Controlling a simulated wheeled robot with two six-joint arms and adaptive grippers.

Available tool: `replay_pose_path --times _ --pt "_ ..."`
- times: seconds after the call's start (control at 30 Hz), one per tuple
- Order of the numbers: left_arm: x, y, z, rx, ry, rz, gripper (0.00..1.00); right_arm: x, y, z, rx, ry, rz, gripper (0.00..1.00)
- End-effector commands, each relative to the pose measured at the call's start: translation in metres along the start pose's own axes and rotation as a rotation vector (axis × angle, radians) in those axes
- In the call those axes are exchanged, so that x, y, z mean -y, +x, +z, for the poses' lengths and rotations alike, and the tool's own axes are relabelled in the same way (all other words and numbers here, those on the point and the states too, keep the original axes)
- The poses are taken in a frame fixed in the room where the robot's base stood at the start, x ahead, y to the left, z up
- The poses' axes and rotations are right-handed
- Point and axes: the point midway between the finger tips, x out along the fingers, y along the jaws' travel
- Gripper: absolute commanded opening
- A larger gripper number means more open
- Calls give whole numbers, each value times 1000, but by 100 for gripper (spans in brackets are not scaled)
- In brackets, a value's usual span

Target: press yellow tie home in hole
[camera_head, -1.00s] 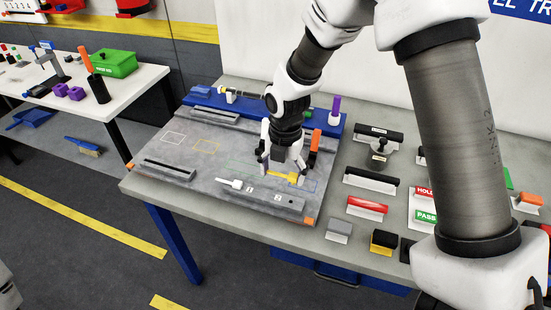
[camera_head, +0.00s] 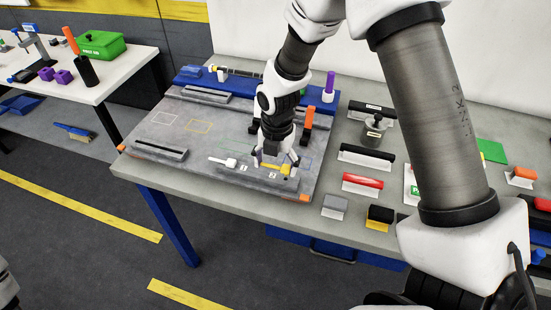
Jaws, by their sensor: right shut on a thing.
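The yellow tie (camera_head: 286,169) is between the fingers of my right gripper (camera_head: 276,163), which is shut on it. The gripper points down at the front right of the grey fixture plate (camera_head: 205,145). The tie is by the grey front bar (camera_head: 236,173), near the mark "2". My fingers hide part of the tie and the hole, so I cannot tell how deep the tie sits. A white tie (camera_head: 222,161) lies at the bar near the mark "1". My left gripper is not in view.
An orange-handled tool (camera_head: 309,118) and a purple-topped post (camera_head: 330,84) stand behind the gripper. Right of the plate are a grey weight (camera_head: 375,131), a red-handled block (camera_head: 362,182) and small grey and yellow blocks. The left part of the plate is mostly clear.

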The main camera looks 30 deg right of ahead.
Motion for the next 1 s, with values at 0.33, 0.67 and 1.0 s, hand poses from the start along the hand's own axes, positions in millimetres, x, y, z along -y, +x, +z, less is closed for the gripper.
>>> replay_pose_path --times 0.33,0.67,1.0 --pt "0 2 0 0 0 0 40 0 4 0 1 0 1 67" --pt "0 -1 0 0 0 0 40 0 3 0 1 0 1 67" --pt "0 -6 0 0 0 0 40 0 4 0 1 0 1 67"
